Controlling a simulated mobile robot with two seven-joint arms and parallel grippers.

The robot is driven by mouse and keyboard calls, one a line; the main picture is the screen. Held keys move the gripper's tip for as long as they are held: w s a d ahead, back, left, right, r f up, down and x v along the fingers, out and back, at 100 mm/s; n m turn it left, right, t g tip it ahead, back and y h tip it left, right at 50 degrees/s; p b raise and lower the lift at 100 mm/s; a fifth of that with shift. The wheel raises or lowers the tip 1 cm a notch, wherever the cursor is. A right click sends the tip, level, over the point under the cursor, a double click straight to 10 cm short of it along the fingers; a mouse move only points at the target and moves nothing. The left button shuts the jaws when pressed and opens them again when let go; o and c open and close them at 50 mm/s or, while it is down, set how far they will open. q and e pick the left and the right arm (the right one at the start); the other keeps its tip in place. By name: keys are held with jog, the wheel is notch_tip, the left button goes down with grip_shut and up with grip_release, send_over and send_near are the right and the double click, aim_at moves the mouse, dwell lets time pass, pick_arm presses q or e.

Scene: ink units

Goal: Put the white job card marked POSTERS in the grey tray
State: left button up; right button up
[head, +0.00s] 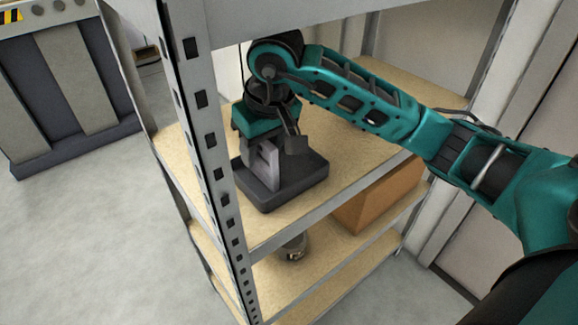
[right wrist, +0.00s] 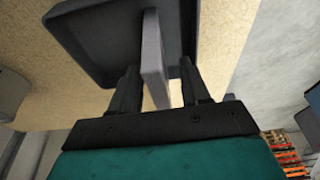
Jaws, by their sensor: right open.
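The dark grey tray (head: 301,182) lies on the upper board of the shelf unit; it also shows at the top of the right wrist view (right wrist: 85,40). A pale slab (right wrist: 153,62) stands over the tray between my right fingers and looks like the job card. No lettering shows on it, and I cannot tell if it touches the tray floor. My right gripper (head: 264,148) points down over the tray. Its dark fingers are open on either side of the slab in the right wrist view (right wrist: 158,82). My left gripper is out of view.
A perforated metal post (head: 203,125) stands left of my right gripper. A brown box (head: 382,196) and a small dark round item (head: 293,248) sit on the lower board. A large grey cabinet (head: 85,78) stands at the left. The floor (head: 90,230) before it is clear.

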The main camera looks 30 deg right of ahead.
jog(key=s+d+b, duration=0.1)
jog(key=s, duration=1.1)
jog(key=shift+d+r, duration=0.25)
jog(key=shift+d, duration=0.1)
jog(key=shift+s, duration=0.1)
